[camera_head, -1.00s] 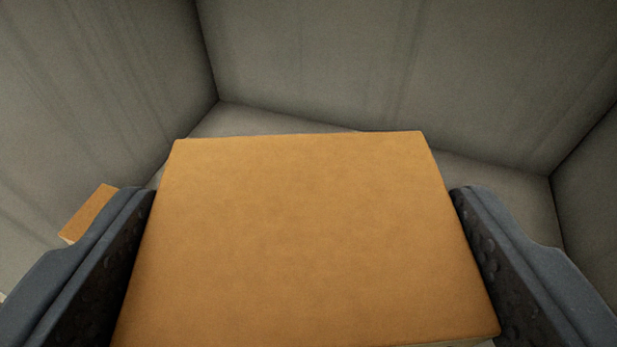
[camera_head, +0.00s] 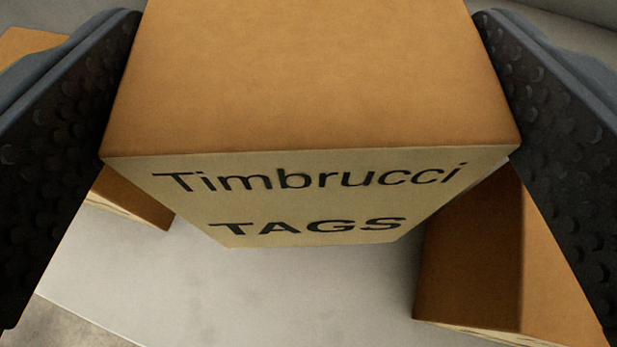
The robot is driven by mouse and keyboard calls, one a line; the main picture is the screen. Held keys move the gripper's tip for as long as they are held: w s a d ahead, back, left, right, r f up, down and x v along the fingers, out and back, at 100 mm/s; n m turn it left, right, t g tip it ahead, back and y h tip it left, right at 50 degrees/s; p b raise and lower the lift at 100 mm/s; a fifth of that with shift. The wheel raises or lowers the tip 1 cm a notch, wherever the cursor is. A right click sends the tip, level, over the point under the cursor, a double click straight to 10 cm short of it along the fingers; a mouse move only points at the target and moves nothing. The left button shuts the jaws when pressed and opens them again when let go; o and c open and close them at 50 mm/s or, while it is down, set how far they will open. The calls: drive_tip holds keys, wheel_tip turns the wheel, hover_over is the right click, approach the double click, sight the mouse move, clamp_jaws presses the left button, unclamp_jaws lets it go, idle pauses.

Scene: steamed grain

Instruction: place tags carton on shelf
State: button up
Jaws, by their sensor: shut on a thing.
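The tags carton (camera_head: 300,195) is a brown box with a pale front face that reads "Timbrucci TAGS". It fills the upper middle of the view, its top face cut off by the picture's upper edge. My gripper (camera_head: 308,70) is shut on it, with one dark, dimpled finger against each side. The pale grey shelf surface (camera_head: 260,295) shows below the carton. I cannot tell whether the carton's underside touches it.
A brown carton (camera_head: 475,255) stands close by at the lower right, partly behind the right finger. Part of another brown box (camera_head: 135,200) shows at the left, beside the left finger. A brown surface (camera_head: 30,42) shows at the upper left. Bare shelf lies between the boxes.

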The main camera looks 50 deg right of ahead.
sight(305, 211)
wheel_tip(305, 211, down, 4)
drive_tip(key=shift+a+f+b, duration=0.1)
drive_tip(key=shift+f+b, duration=0.1)
drive_tip(key=shift+b, duration=0.25)
drive_tip(key=o, duration=1.3)
drive_tip(key=shift+r, duration=0.1)
drive_tip(key=p+v, duration=0.1)
drive_tip(key=v, duration=1.1)
drive_tip(key=shift+p, duration=0.3)
